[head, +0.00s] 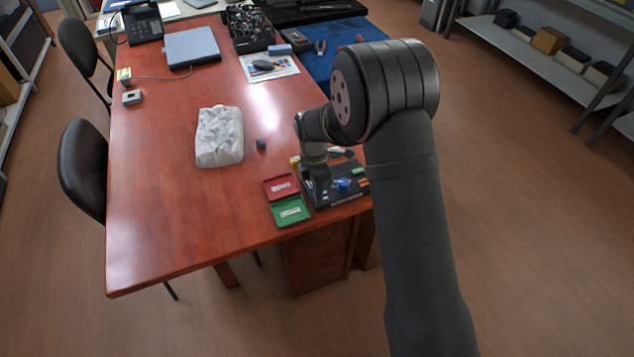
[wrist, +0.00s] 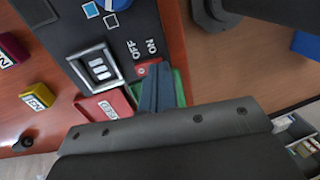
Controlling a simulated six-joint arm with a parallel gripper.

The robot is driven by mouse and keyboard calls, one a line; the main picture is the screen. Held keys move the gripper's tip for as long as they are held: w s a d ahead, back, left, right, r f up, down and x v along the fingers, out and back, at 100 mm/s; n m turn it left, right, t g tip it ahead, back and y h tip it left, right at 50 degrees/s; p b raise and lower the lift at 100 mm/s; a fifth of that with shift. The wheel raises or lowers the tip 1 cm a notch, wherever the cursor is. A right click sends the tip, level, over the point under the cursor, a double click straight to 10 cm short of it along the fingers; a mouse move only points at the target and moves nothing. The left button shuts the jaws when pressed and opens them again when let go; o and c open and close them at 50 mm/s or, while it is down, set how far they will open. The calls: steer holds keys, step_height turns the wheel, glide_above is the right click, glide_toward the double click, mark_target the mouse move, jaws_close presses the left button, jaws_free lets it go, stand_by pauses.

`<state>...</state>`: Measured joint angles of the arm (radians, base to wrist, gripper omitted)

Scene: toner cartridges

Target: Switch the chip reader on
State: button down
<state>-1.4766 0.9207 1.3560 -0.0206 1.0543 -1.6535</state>
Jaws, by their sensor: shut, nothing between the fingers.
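The chip reader looks to be the dark panel (wrist: 80,32) under my gripper in the wrist view. It has OFF and ON printed on it, a silver-framed part with pale bars (wrist: 97,68), and a small red switch part (wrist: 141,70) beside the labels. My gripper (wrist: 161,66) is shut and empty, its fingertips right beside the red part, close to ON. I cannot tell whether they touch it, and part of the switch is hidden. In the head view the dark unit (head: 348,196) is at the table's near right edge, with my wrist over it.
A red tray (head: 280,187) and a green tray (head: 290,211) lie left of the unit. A yellow YES block (wrist: 38,97) and a red NO block (wrist: 10,50) show in the wrist view. A crumpled pale bag (head: 219,137) lies further left. The table's front left is clear.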

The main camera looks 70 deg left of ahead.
steer(key=shift+d+f, duration=0.1)
stand_by(0.3)
steer(key=shift+d+f+y, duration=0.1)
steer(key=shift+f+y, duration=0.1)
steer(key=shift+y, duration=0.1)
steer(key=shift+a+r, duration=0.15)
steer(key=shift+a, duration=0.75)
step_height(320, 180, up, 14)
steer(key=a, duration=0.2)
steer(key=shift+a, duration=0.3)
